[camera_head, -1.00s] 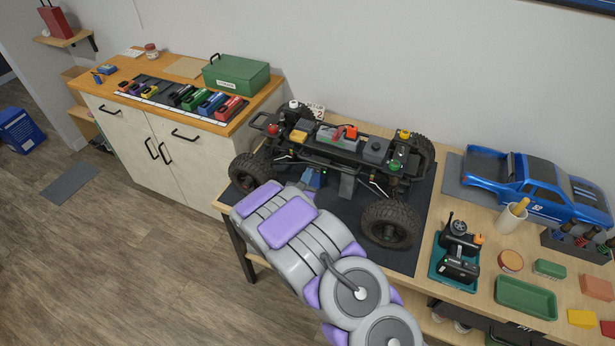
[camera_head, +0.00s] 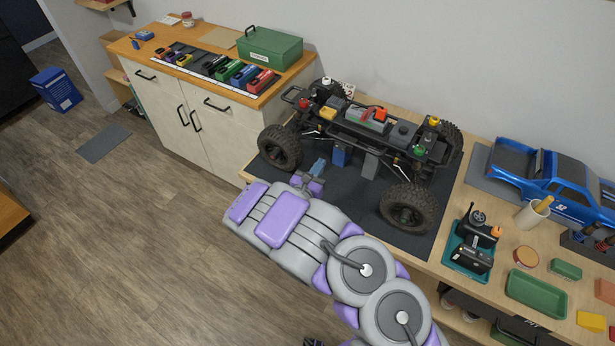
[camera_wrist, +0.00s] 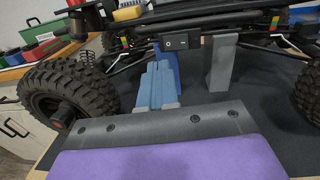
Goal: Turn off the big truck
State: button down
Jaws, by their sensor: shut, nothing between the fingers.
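The big truck (camera_head: 375,125) is a black crawler chassis with large tyres, raised on a grey stand (camera_head: 370,163) and a blue stand (camera_head: 339,156). In the wrist view, a small black rocker switch (camera_wrist: 180,42) faces me on the chassis's near side, above the blue stand. My gripper (camera_head: 319,165) is shut and empty, in front of the chassis's near side. Its blue fingers (camera_wrist: 157,68) lie side by side in the wrist view, below and left of the switch, with no visible contact. The switch's on or off position is too small to tell.
A transmitter (camera_head: 475,240) sits on a teal tray right of the truck's dark mat (camera_head: 375,215). A blue truck body (camera_head: 555,180) lies farther right. A tyre (camera_wrist: 68,95) stands close left of my gripper. Open floor lies left of the bench.

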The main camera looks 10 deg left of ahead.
jog(key=a+p+v, duration=0.1)
jog(key=v, duration=0.5)
jog(key=shift+w+a, duration=0.15)
